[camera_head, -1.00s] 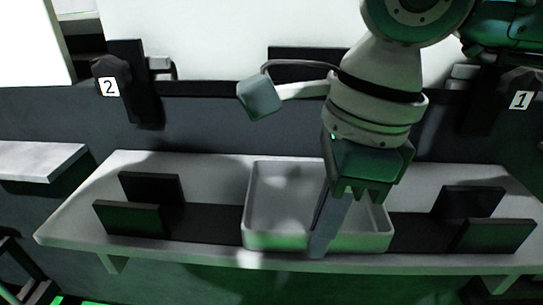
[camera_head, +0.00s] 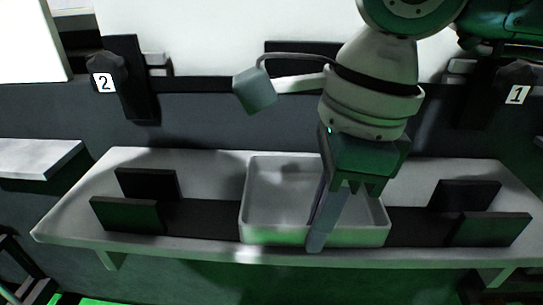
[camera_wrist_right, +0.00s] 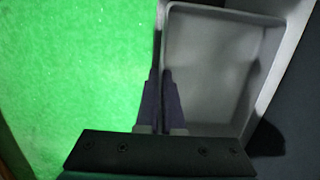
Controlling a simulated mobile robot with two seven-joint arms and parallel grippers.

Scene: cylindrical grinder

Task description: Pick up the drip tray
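The drip tray (camera_head: 265,238) is a light grey, shallow open box with rounded corners. It sits on the pale shelf, between the black blocks. My right gripper (camera_head: 318,240) points down at the tray's near wall. One finger shows outside the wall, and the other is mostly hidden in the head view. In the right wrist view the drip tray (camera_wrist_right: 215,65) fills the upper right. There the right gripper's fingers (camera_wrist_right: 160,75) are close together, one on each side of the tray wall, shut on it. My left gripper is in neither view.
The shelf (camera_head: 75,215) has upright black blocks at left (camera_head: 128,216) and right (camera_head: 490,229) of the tray. Behind it stands the machine's dark front with clamps labelled 2 (camera_head: 104,83) and 1 (camera_head: 517,95). A green floor (camera_wrist_right: 70,70) lies beyond the shelf's near edge.

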